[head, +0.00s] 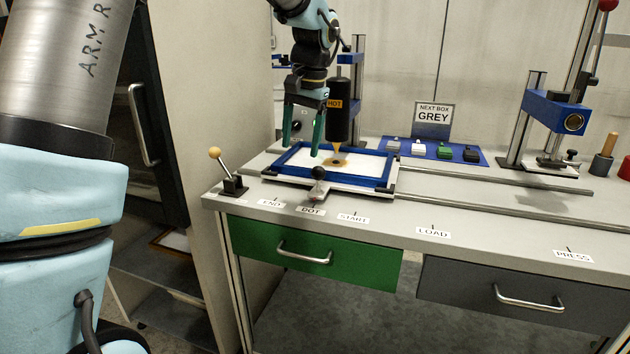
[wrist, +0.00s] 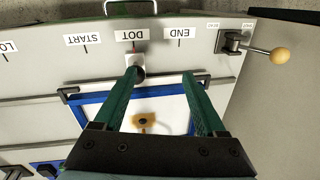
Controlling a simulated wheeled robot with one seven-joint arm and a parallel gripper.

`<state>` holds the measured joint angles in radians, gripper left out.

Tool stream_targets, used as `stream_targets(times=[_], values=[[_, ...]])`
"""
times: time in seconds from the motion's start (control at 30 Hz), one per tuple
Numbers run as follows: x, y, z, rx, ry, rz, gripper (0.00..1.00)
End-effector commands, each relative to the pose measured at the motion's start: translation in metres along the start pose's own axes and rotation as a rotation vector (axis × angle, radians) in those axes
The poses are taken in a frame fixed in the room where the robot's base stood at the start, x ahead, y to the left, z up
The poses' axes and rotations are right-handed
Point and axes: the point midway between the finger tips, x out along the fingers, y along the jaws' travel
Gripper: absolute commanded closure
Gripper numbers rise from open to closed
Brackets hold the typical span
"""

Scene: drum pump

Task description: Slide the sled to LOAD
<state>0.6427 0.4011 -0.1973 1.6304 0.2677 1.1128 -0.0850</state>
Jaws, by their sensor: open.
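The sled (head: 288,180) is a flat tray with a blue frame and a white sheet, sitting on rails at the left part of the bench. Its front handle with a black knob (head: 319,173) stands by the DOT label (head: 310,211). The LOAD label (head: 433,232) is further right on the bench front. My gripper (head: 303,146) is open and empty, pointing down over the left part of the sled. In the wrist view, the green fingers (wrist: 165,95) are spread over the sled, with the left fingertip close to the black knob (wrist: 138,73); whether they touch cannot be told.
A black HOT nozzle (head: 339,108) hangs over an amber spot on the sheet. A ball-topped lever (head: 215,154) stands at left. A press (head: 556,110) stands at right, beyond colored blocks on a blue mat (head: 400,149). The rails (head: 480,207) right of the sled are clear.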

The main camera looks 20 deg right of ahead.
Motion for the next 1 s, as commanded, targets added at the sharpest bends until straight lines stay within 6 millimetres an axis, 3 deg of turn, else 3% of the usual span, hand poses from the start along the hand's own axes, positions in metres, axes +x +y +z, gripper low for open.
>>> stream_targets(times=[0.03, 0.1, 0.27, 0.37, 0.73, 1.0], values=[[-0.005, 0.018, -0.014, 0.035, 0.004, -0.007, 0.27], [-0.013, 0.032, -0.025, 0.065, 0.003, -0.018, 0.27], [-0.018, 0.045, -0.034, 0.09, 0.001, -0.029, 0.27], [-0.009, 0.045, -0.034, 0.091, -0.002, -0.03, 0.27], [0.057, 0.043, -0.033, 0.09, -0.002, -0.029, 0.27], [0.083, 0.042, -0.033, 0.089, 0.001, -0.029, 0.27]])
